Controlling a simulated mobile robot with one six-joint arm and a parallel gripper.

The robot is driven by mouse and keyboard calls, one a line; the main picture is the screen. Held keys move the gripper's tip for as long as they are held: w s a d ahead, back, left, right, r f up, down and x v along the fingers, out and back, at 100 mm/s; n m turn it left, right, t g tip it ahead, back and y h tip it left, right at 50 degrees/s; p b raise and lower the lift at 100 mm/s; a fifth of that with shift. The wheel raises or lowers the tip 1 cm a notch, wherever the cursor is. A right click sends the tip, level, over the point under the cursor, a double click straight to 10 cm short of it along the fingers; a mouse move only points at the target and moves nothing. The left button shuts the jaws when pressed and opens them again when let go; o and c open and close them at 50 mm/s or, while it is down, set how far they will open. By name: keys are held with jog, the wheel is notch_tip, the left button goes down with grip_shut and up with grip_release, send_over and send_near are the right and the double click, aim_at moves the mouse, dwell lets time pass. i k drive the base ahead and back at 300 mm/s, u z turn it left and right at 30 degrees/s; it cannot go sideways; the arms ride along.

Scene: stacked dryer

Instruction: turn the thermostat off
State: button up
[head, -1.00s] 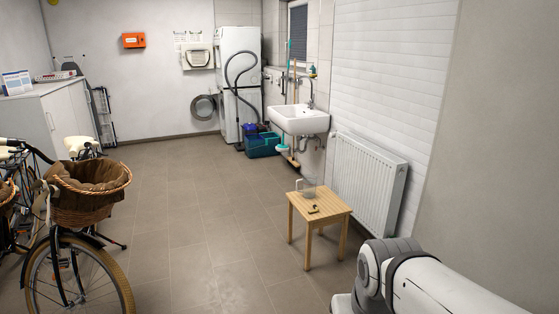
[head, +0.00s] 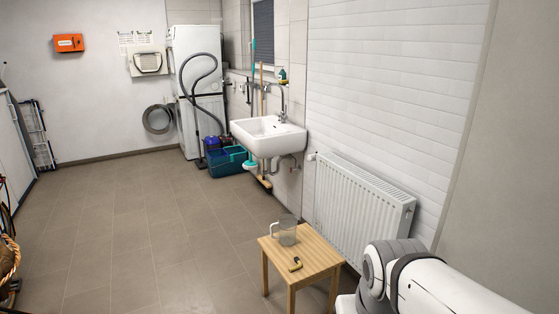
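The white panel radiator (head: 362,207) hangs low on the right wall. A small white thermostat knob (head: 312,156) sits at its upper left corner, towards the sink. Its setting is too small to read. My arm shows at the lower right, in front of the radiator's near end. My gripper is outside the view, so its state is hidden.
A wooden stool (head: 318,262) with a glass jug (head: 287,231) and a small yellow-and-black item (head: 295,264) stands before the radiator. A sink (head: 268,134) and teal tub (head: 226,161) are beyond. A basket (head: 8,257) shows at the left edge. The middle floor is clear.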

aim_at(311, 157)
jog(key=z, duration=0.05)
jog(key=i, duration=1.35)
jog(key=u, duration=1.6)
jog(key=i, duration=3.75)
jog(key=z, duration=0.95)
